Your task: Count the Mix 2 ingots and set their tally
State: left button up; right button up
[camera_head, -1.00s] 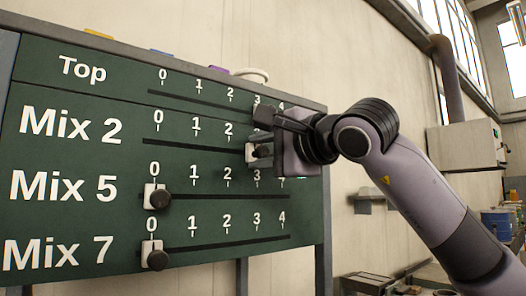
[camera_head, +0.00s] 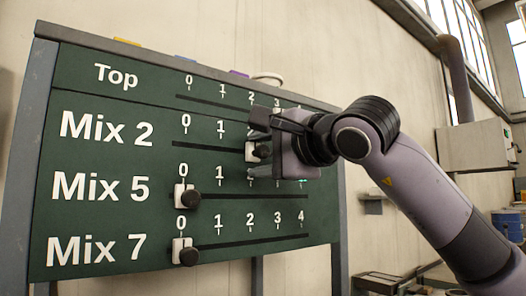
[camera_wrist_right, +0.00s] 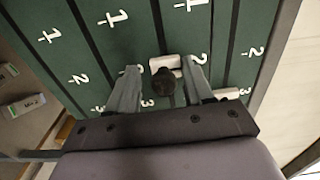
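The green tally board (camera_head: 110,225) has rows marked Top, Mix 2, Mix 5 and Mix 7. The Mix 2 slider (camera_head: 251,151) is white with a dark knob and stands near 2, partly hidden by my right gripper (camera_head: 262,146). In the wrist view the dark knob (camera_wrist_right: 164,80) lies between the two fingers of the right gripper (camera_wrist_right: 161,75), which are apart with gaps beside the knob. The Mix 5 slider (camera_head: 181,196) and Mix 7 slider (camera_head: 182,250) stand at 0. My left gripper is out of view.
In the wrist view a grey block (camera_wrist_right: 22,106) with a partly legible label lies beyond the board. Tops of coloured things and a white round rim (camera_head: 268,78) show behind the board. A grey wall box (camera_head: 475,146) and a blue drum (camera_head: 508,226) are at the right.

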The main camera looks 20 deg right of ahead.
aim_at(265, 153)
jog(key=shift+r, duration=0.1)
jog(key=shift+s+d, duration=0.15)
jog(key=shift+s, duration=0.2)
jog(key=b+v, duration=0.1)
jog(key=v, duration=0.4)
jog(key=shift+s+d+b, duration=0.1)
jog(key=shift+s+b, duration=0.05)
jog(key=shift+b, duration=0.25)
jog(key=shift+s+d, duration=0.15)
jog(key=shift+s, duration=0.35)
